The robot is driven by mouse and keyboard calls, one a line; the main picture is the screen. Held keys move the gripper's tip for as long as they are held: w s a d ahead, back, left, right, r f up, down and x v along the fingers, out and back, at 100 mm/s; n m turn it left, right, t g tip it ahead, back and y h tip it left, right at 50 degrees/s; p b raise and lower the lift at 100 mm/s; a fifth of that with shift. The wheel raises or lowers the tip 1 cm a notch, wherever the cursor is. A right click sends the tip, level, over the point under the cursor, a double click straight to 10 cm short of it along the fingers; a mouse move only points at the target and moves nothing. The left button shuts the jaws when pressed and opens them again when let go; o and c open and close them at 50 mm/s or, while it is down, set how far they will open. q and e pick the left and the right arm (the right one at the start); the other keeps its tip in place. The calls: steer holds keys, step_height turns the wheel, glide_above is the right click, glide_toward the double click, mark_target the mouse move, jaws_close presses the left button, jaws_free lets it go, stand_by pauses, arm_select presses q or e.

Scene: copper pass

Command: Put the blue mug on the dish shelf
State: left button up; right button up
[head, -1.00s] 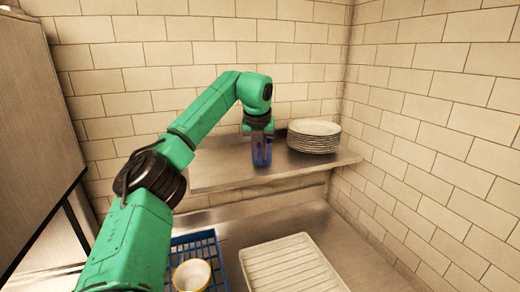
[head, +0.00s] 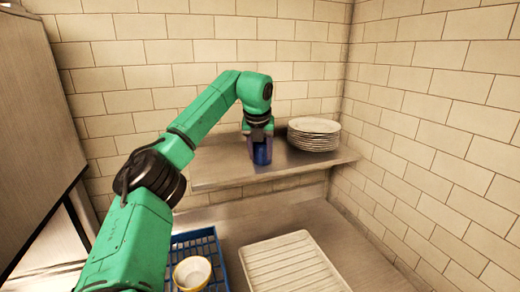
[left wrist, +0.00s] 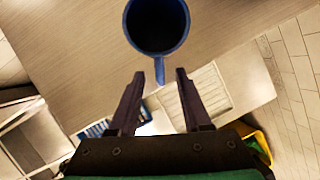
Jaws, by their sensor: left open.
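The blue mug (head: 262,156) stands on the metal dish shelf (head: 215,176), left of the plate stack. In the left wrist view the mug (left wrist: 157,45) shows from above, dark inside, with its handle pointing toward my fingers. My left gripper (head: 260,146) is over the shelf at the mug. Its two fingers (left wrist: 158,74) are spread, one on each side of the handle's end, with a gap to each side of it. The gripper partly hides the mug in the head view. My right gripper is not in view.
A stack of white plates (head: 314,138) stands on the shelf to the right. Below are a blue crate (head: 218,248) with a white and yellow bowl (head: 192,273) and a cream ribbed tray (head: 290,265). Tiled walls close the back and right. The shelf's left part is clear.

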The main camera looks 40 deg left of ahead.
arm_select(q)
steer(key=shift+r, duration=0.3)
steer(key=v, duration=1.4)
steer(key=shift+b, duration=0.3)
